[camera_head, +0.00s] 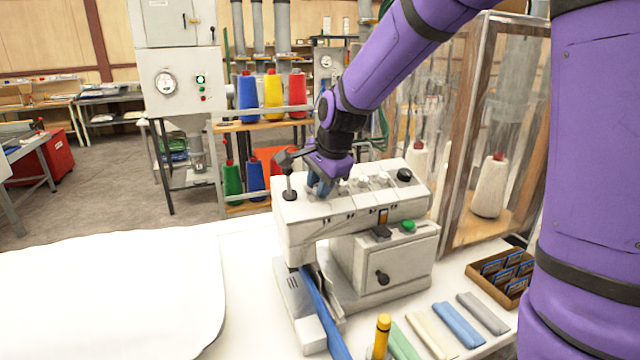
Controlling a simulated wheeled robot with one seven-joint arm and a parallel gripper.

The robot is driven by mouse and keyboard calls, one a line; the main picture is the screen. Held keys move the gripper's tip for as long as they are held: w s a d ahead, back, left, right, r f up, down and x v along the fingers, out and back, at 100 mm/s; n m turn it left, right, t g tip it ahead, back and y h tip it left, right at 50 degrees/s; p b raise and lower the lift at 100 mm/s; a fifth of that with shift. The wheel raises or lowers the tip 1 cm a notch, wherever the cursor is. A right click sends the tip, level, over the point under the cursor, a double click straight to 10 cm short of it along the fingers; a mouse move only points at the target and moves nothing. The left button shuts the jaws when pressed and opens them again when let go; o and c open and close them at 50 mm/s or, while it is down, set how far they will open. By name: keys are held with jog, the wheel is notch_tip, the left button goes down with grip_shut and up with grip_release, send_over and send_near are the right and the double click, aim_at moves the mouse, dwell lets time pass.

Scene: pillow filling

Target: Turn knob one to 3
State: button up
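The white machine (350,218) stands on the white table, with a row of knobs along its top. My purple arm reaches down from the upper right, and my gripper (322,184) is at the left part of the row, over or around a blue-grey knob there. The gripper covers most of that knob, so its setting and any numbers cannot be read. Pale knobs (363,183) sit just right of the gripper, and a black knob (404,174) is at the right end. Whether the fingers touch the knob cannot be told.
A black-topped post (289,192) rises from the machine's left end, close to my gripper. A glass-sided cabinet (470,130) stands right behind the machine. Folded cloth strips (458,323) and a brown box (484,283) lie in front right. White fabric (110,290) covers the left.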

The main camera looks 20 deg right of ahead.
jog(key=shift+c, duration=1.1)
jog(key=shift+n, duration=0.3)
jog(key=n, duration=0.4)
jog(key=shift+g, duration=0.3)
jog(key=n, duration=0.3)
jog(key=shift+n, duration=0.4)
jog(key=n, duration=0.3)
jog(key=shift+w+n+g+h, duration=0.1)
jog(key=shift+n+g+h, duration=0.2)
jog(key=shift+h, duration=0.1)
jog(key=n, duration=0.6)
jog(key=shift+r+h, duration=0.1)
jog(key=shift+h, duration=0.2)
jog(key=n, duration=0.5)
jog(key=shift+a+h, duration=0.1)
jog(key=shift+h, duration=0.2)
jog(key=shift+n, duration=0.3)
